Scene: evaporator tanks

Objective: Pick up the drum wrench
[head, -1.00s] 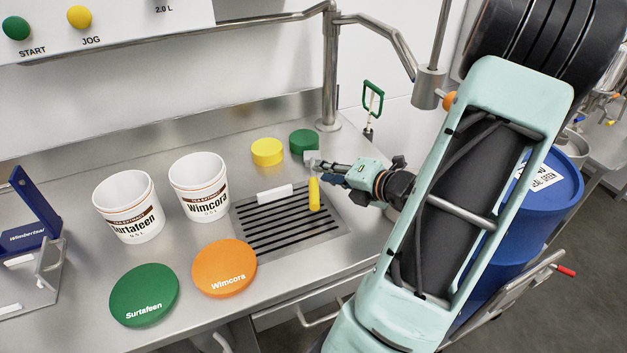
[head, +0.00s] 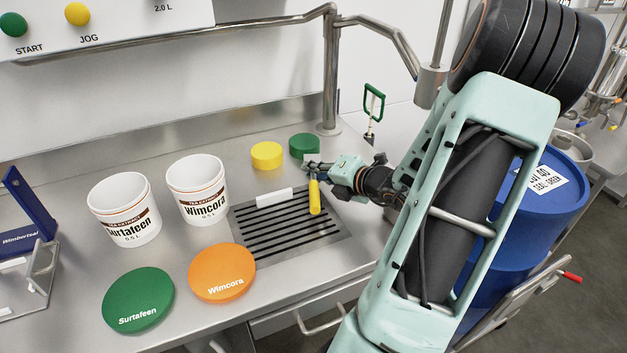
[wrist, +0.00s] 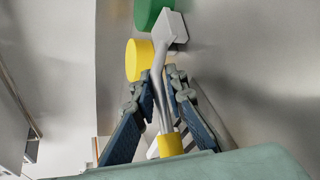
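The drum wrench has a yellow handle (head: 315,197), a thin metal shaft and a pale grey block head (wrist: 171,27). In the head view its handle lies over the slotted drain, pointing toward the camera, and my fingers partly hide its shaft. My gripper (head: 316,171) reaches it from the right. In the wrist view the shaft runs between the two blue-padded fingers (wrist: 163,98), with the yellow handle near the palm. The fingers look apart, with narrow gaps beside the wrench. Firm contact does not show.
The drain grate (head: 290,238) holds a white bar (head: 274,198). Two white tubs, Surtafeen (head: 124,210) and Wimcora (head: 197,190), stand left. A faucet post (head: 330,80) rises behind; a blue drum (head: 540,205) is at right.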

